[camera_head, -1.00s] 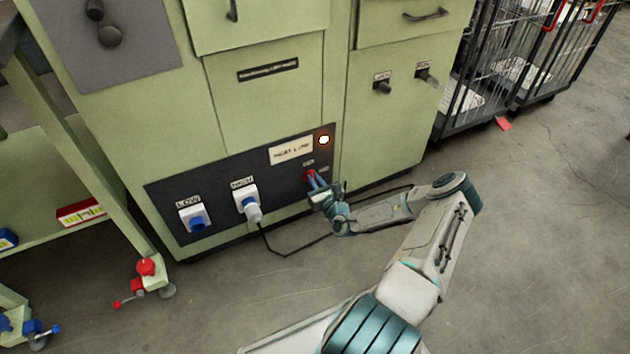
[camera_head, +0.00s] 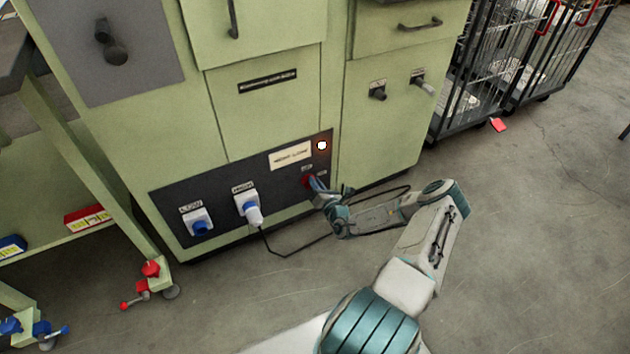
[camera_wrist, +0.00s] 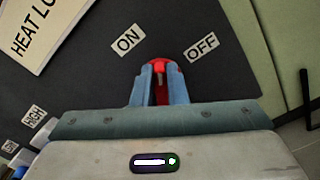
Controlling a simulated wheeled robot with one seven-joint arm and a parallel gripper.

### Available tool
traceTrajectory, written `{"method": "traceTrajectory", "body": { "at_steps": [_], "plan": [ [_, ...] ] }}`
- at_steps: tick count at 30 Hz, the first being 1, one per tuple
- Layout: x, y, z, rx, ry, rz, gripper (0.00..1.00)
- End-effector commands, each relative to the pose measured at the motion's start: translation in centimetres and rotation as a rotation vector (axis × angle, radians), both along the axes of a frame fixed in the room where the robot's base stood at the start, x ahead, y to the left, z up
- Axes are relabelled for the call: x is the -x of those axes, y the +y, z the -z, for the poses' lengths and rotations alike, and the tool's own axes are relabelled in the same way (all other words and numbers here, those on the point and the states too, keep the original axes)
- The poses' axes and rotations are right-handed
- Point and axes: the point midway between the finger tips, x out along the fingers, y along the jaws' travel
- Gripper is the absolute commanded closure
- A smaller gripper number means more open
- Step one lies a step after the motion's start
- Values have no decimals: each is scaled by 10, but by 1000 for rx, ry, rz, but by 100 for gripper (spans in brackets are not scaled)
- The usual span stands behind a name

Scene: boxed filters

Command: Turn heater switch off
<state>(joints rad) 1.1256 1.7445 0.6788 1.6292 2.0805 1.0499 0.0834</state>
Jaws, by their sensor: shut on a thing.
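The red heater switch (camera_wrist: 159,67) sits on the dark panel (camera_head: 180,218) low on the green cabinet. In the wrist view, the ON label (camera_wrist: 128,40) is above left of it and the OFF label (camera_wrist: 201,46) above right. My gripper (camera_wrist: 159,82) has its blue fingers on either side of the switch, shut on it. In the head view, my gripper (camera_head: 316,182) reaches the panel's right end and mostly hides the switch. The round lamp (camera_head: 322,145) above the switch is lit. The switch's exact setting is hard to tell.
Two sockets, LOW (camera_head: 198,222) and HIGH (camera_head: 246,206), are left of the switch. A white plug sits in HIGH, and its black cable (camera_head: 285,252) runs on the floor. Wire carts (camera_head: 480,75) stand at the right.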

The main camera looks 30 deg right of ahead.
Motion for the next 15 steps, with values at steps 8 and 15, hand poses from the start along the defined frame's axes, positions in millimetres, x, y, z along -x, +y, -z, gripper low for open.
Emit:
{"method": "traceTrajectory", "body": {
  "at_steps": [8, 15],
  "plan": [
    [1, -4, 4, -262, 11, 1, 100],
    [1, -6, 9, -491, 20, 0, 100]
  ]
}}
